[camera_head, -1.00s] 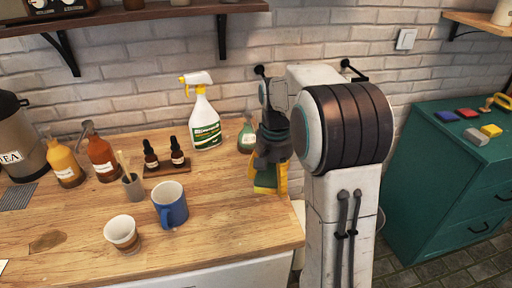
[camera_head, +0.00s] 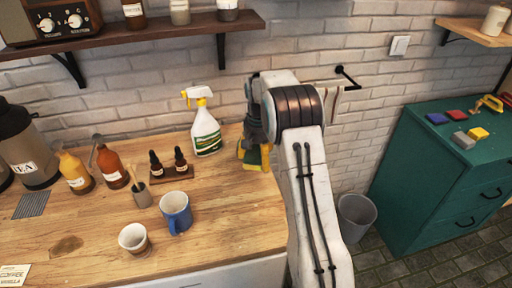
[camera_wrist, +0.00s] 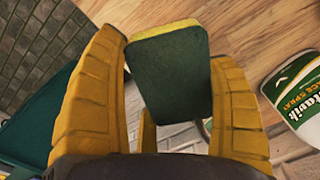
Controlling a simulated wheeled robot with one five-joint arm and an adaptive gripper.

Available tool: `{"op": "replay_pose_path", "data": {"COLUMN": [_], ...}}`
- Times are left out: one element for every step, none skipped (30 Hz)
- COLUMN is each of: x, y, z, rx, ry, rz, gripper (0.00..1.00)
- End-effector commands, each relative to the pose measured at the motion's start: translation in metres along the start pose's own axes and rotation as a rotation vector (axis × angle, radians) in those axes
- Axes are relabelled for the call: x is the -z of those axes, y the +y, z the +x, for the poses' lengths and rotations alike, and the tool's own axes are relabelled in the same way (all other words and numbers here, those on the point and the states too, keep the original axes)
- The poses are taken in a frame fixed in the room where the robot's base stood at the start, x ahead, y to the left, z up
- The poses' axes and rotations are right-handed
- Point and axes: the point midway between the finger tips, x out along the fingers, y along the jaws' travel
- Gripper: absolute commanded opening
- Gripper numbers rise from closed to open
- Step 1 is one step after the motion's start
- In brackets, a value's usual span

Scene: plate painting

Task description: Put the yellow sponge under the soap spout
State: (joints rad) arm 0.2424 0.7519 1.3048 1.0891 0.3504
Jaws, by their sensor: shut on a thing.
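The yellow sponge (camera_head: 252,159) has a dark green face, which fills the middle of the wrist view (camera_wrist: 170,78) with a yellow edge at its top. My gripper (camera_head: 259,151) is shut on it, with a yellow finger on each side of the sponge in the wrist view (camera_wrist: 166,58). In the head view the gripper is over the back right of the wooden counter, right of the spray bottle. I cannot tell whether the sponge touches the counter. A brown pump bottle (camera_head: 112,168) and an amber bottle (camera_head: 75,172) stand at the left; which spout is the soap's is unclear.
A white spray bottle (camera_head: 206,135), two dropper bottles on a small stand (camera_head: 172,174), a blue mug (camera_head: 176,212) and a white cup (camera_head: 133,238) stand on the counter (camera_head: 215,225). A shelf (camera_head: 150,28) overhangs its back. A bin (camera_head: 356,215) and green cabinet (camera_head: 425,165) are right.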

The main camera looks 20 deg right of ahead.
Motion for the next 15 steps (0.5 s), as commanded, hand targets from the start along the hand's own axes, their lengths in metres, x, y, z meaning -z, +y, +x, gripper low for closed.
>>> {"op": "replay_pose_path", "data": {"x": [0.002,0.003,0.005,0.007,0.010,0.014,0.017,0.020,0.024,0.027,0.030,0.034,0.035,0.034,0.034], "y": [-0.001,-0.001,-0.002,-0.003,-0.004,-0.006,-0.007,-0.008,-0.010,-0.011,-0.013,-0.014,-0.015,-0.014,-0.014], "z": [-0.001,-0.002,-0.003,-0.003,-0.004,-0.005,-0.006,-0.006,-0.007,-0.007,-0.007,-0.006,-0.006,-0.005,-0.004], "rx": [0.000,0.000,0.000,0.000,0.000,0.000,0.000,0.000,-0.001,-0.001,-0.001,-0.001,-0.001,-0.001,-0.001], "ry": [0.000,0.000,0.000,-0.001,0.000,-0.001,-0.001,-0.001,-0.001,-0.002,-0.002,-0.002,-0.003,-0.003,-0.004], "rz": [0.000,0.000,0.000,0.000,0.000,0.000,0.000,0.000,0.000,0.000,0.000,0.000,0.000,0.000,0.000], "gripper": [0.67,0.67,0.67,0.67,0.67,0.67,0.67,0.67,0.67,0.67,0.67,0.67,0.67,0.67,0.67]}}
